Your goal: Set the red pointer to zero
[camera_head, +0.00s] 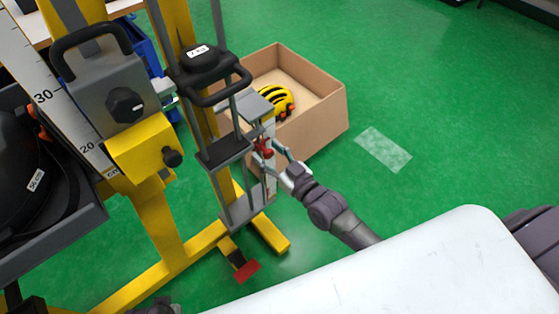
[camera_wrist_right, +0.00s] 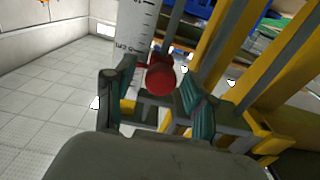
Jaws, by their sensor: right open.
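The red pointer (camera_head: 264,147) is a small red knob on the narrow upright frame of the tower. In the right wrist view, its round red face (camera_wrist_right: 161,78) sits between my fingers, slightly beyond the fingertips. The white scale (camera_wrist_right: 136,28) with black marks rises behind and left of the knob there. The knob is near the scale's lower end; the exact reading cannot be told. My right gripper (camera_head: 273,155) is open at the pointer, a finger on either side in its wrist view (camera_wrist_right: 154,88). Contact is not visible.
Yellow posts and feet (camera_head: 270,233) surround the frame. A black handled weight (camera_head: 205,65) hangs above the pointer. A white surface (camera_head: 400,270) lies in front.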

